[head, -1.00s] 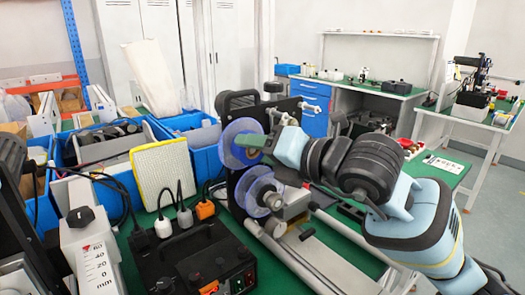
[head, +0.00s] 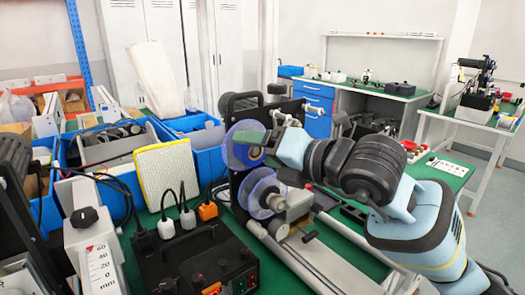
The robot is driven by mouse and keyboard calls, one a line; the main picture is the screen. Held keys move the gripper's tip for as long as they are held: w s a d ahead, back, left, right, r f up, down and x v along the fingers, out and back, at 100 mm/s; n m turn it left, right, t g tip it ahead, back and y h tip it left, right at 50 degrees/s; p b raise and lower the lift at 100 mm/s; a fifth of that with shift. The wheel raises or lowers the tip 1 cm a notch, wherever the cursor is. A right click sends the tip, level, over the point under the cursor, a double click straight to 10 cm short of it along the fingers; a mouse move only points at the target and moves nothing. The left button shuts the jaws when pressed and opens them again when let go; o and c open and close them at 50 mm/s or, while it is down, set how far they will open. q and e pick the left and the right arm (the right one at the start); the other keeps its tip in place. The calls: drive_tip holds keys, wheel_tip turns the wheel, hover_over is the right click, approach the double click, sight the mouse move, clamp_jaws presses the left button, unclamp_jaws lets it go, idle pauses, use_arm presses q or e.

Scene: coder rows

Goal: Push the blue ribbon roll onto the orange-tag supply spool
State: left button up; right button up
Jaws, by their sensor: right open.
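Two translucent blue flanged discs sit one above the other on the dark upright plate of a machine. The upper blue disc (head: 233,157) has a small orange-brown part near its hub, partly covered by my gripper. The lower blue disc (head: 254,187) sits around a silver hub. I cannot tell for sure which is the ribbon roll and which the supply spool; no orange tag reads clearly. My right gripper (head: 257,141) is open, its fingers at the front of the upper disc; whether they touch is unclear. My left gripper is not in view.
A black box with cables (head: 195,262) stands in front of the machine. A yellow-edged white pad (head: 163,174) and blue bins (head: 202,147) are at the left. A white ruler block (head: 95,250) is at front left. A bench (head: 375,95) stands behind.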

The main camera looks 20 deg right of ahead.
drive_tip(key=v, duration=0.7)
drive_tip(key=shift+s+d+b, duration=0.15)
drive_tip(key=shift+s+b, duration=0.1)
drive_tip(key=shift+b, duration=0.15)
